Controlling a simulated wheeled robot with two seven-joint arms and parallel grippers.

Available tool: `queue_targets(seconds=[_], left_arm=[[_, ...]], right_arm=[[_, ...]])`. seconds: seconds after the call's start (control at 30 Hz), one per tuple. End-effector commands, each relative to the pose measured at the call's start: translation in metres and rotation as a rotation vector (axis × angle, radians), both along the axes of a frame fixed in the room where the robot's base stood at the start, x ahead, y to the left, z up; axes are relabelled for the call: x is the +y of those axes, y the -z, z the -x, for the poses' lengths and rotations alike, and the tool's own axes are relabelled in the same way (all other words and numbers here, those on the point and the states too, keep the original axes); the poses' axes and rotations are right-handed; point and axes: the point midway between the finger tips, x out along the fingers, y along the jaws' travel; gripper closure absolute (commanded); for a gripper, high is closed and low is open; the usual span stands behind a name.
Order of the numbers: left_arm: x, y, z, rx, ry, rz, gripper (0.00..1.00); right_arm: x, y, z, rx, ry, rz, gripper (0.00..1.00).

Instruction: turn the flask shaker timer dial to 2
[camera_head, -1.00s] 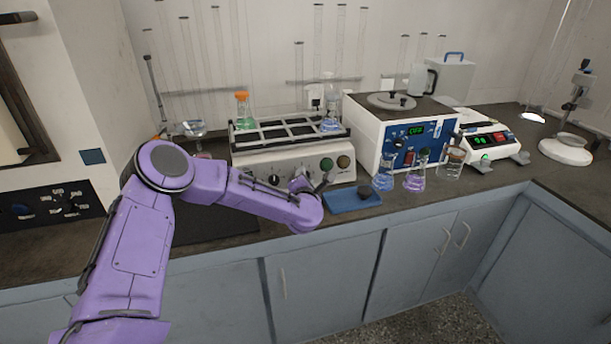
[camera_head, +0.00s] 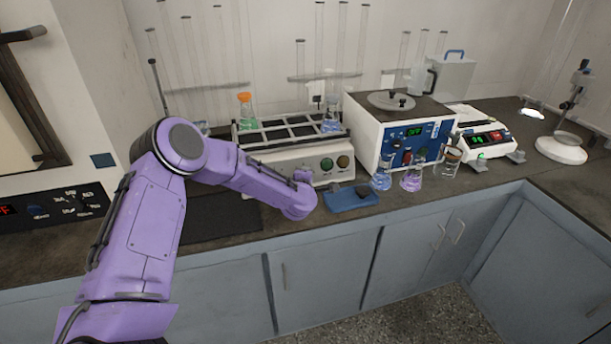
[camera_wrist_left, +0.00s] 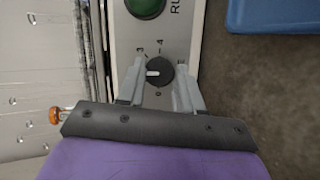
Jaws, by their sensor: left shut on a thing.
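The flask shaker (camera_head: 300,162) stands on the counter with a flask rack on top. Its black timer dial (camera_wrist_left: 160,72) shows in the left wrist view, with numbers printed around it. The dial's white pointer faces left in that view, below the 3; the mark it points at is hidden by a finger. My left gripper (camera_wrist_left: 158,78) has one finger on each side of the dial and is shut on it. In the head view my left gripper (camera_head: 302,178) is at the shaker's front, and my arm hides the dial. My right gripper is out of view.
A green button (camera_head: 326,164) sits on the shaker front near the dial. A blue tray (camera_head: 352,200) with a dark object lies just right of my gripper. Several flasks (camera_head: 381,178) stand before a blue-fronted device (camera_head: 415,148) further right.

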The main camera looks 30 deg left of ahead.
Motion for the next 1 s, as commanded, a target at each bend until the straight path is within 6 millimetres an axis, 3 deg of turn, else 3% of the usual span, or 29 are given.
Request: queue_targets(seconds=[0.5,0.53,0.6,0.87,1.0], left_arm=[[0.000,0.000,0.000,0.013,0.007,-0.011,0.95],[0.000,0.000,0.000,0.013,0.007,-0.011,0.55],[0.000,0.000,0.000,0.013,0.007,-0.011,0.39],[0.000,0.000,0.000,0.012,0.006,-0.010,0.39],[-0.007,-0.005,0.012,0.012,0.008,-0.009,0.39]], right_arm=[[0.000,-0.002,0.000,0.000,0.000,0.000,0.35],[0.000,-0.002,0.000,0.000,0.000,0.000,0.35],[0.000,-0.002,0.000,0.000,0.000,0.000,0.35],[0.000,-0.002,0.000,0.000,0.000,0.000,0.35],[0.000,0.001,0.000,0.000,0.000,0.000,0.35]])
